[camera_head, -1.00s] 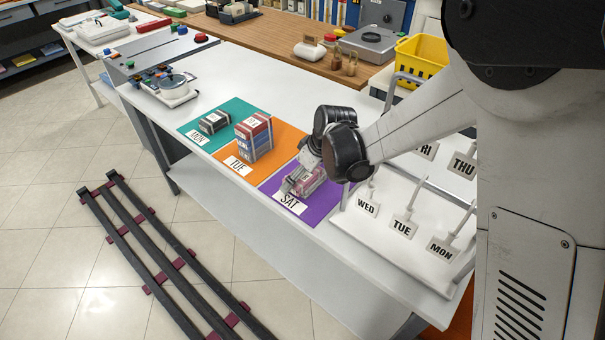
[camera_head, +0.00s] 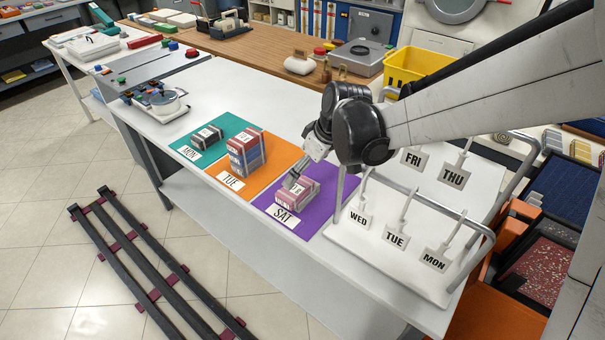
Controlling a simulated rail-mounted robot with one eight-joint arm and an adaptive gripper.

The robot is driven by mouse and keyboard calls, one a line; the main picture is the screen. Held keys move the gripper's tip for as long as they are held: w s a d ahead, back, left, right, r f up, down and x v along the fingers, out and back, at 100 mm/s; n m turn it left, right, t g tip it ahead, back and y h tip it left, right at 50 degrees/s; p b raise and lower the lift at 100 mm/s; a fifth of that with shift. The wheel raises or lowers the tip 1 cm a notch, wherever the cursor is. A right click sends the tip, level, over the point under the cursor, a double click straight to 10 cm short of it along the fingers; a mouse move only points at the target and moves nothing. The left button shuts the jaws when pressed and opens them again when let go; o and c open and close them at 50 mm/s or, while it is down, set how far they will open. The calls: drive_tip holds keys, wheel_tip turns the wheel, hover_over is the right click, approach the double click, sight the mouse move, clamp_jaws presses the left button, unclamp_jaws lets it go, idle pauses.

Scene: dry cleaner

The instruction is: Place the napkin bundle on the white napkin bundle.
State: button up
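A pinkish-red and white napkin bundle (camera_head: 299,195) lies on the purple SAT mat (camera_head: 318,212). My gripper (camera_head: 291,183) is at its upper left side, with the fingertips touching it or just beside it. Whether the fingers are closed on it cannot be told at this size. A stack of red and blue bundles (camera_head: 246,155) stands on the orange TUE mat (camera_head: 280,157). A small pale bundle with dark ends (camera_head: 206,135) lies on the teal MON mat (camera_head: 227,123). No plainly white bundle can be made out.
A white rack with hanging day tags (camera_head: 385,265) stands right of the purple mat. A metal dish device (camera_head: 160,101) sits on the left of the white table. A yellow basket (camera_head: 414,66) is behind. The tabletop behind the mats is clear.

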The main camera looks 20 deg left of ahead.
drive_tip(key=shift+s+d+r, duration=0.1)
drive_tip(key=shift+d+r, duration=0.15)
drive_tip(key=shift+r, duration=0.4)
drive_tip(key=d+r+m, duration=0.1)
drive_tip(key=d+r, duration=0.1)
drive_tip(key=d, duration=0.1)
drive_tip(key=s+d+r+m+t, duration=0.1)
drive_tip(key=d+r, duration=0.1)
drive_tip(key=d, duration=0.1)
drive_tip(key=s+d+r+m, duration=0.1)
drive_tip(key=d+r, duration=0.1)
drive_tip(key=d, duration=0.1)
drive_tip(key=shift+d, duration=0.2)
drive_tip(key=s+d+r+m, duration=0.1)
drive_tip(key=d, duration=0.2)
drive_tip(key=s+d+r+m+t+h, duration=0.1)
drive_tip(key=s+d, duration=0.1)
drive_tip(key=d, duration=0.1)
drive_tip(key=s+d+r+m, duration=0.1)
drive_tip(key=d+r, duration=0.1)
drive_tip(key=d, duration=0.2)
drive_tip(key=shift+s+r+t, duration=0.1)
drive_tip(key=shift+s+t, duration=0.3)
drive_tip(key=s+d+m+t+h, duration=0.2)
drive_tip(key=s+d+m, duration=0.5)
drive_tip(key=s+d, duration=0.6)
drive_tip(key=shift+d+t+h, duration=0.3)
drive_tip(key=shift+d+h, duration=0.2)
drive_tip(key=shift+d, duration=0.6)
